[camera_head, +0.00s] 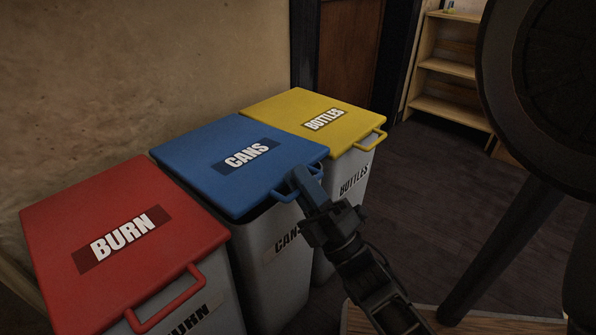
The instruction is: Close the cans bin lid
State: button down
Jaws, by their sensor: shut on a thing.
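The cans bin (269,255) is the grey middle bin, with CANS on its front. Its blue lid (205,165), also marked CANS, lies nearly flat over the top. A dark gap shows under the lid's front edge, so I cannot tell if it rests fully on the rim. My gripper (303,180) is at the lid's front right edge, shut on the blue handle (315,168). The gripper's fingers hide part of the handle.
The burn bin with a red lid (65,225) stands at the left, and the bottles bin with a yellow lid (290,105) at the right. Both lids look down. A wooden shelf (447,68) stands at the back right. The dark floor (435,205) between is clear.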

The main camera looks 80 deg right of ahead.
jog(key=shift+s+a+f+b, duration=0.1)
jog(key=shift+s+f+b, duration=0.1)
jog(key=shift+f, duration=0.45)
jog(key=shift+s+f+b, duration=0.15)
jog(key=shift+f, duration=0.55)
jog(key=c, duration=1.5)
grip_release()
jog(key=shift+o, duration=0.2)
jog(key=shift+w+f, duration=0.1)
jog(key=o, duration=0.5)
jog(key=v, duration=0.5)
jog(key=shift+p, duration=0.35)
jog(key=shift+v, duration=1)
jog(key=c, duration=0.5)
jog(key=shift+s+a, duration=0.15)
jog(key=shift+s, duration=0.15)
